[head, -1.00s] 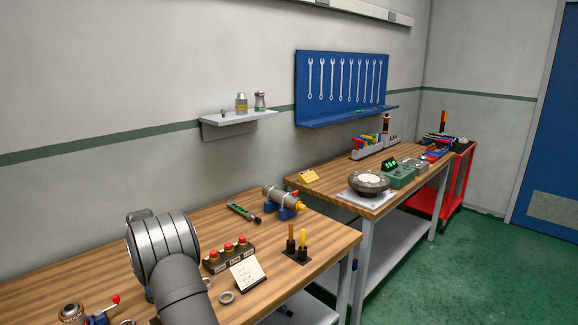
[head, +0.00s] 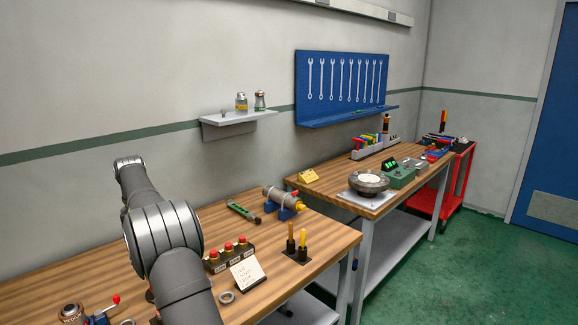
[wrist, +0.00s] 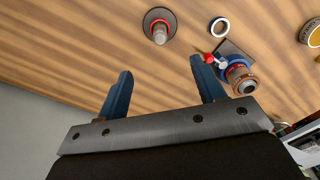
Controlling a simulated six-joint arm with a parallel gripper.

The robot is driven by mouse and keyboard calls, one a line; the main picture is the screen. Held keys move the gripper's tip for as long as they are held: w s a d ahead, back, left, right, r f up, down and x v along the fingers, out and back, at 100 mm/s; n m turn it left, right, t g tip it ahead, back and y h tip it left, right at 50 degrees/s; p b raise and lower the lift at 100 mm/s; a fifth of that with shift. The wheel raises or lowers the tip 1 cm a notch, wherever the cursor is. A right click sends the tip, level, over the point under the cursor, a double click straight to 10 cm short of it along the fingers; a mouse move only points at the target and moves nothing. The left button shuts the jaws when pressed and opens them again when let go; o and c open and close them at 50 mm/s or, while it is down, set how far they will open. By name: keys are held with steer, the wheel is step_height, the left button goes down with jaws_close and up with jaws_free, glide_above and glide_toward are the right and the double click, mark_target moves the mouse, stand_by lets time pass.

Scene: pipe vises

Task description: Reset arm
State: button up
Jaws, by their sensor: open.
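My gripper (wrist: 162,92) shows in the wrist view with its two blue fingers wide apart and nothing between them. It hangs above the wooden bench (wrist: 85,55). In the wrist view a small vise with a blue body and a red-tipped handle (wrist: 238,72) is beyond the right finger, seen from above. In the head view my arm rises over the near bench, and the gripper itself is hidden. The vise (head: 98,318) shows at the bottom left of the head view.
A round post on a dark base (wrist: 160,24) and a pale ring (wrist: 219,26) lie on the bench. Red-capped fittings (head: 228,254), a note card (head: 245,270) and a pipe in a blue vise (head: 283,201) stand right of my arm. The wall is behind.

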step_height(320, 180, down, 17)
steer(key=shift+r, duration=0.15)
step_height(320, 180, up, 5)
steer(key=shift+f, duration=0.1)
steer(key=shift+r, duration=0.55)
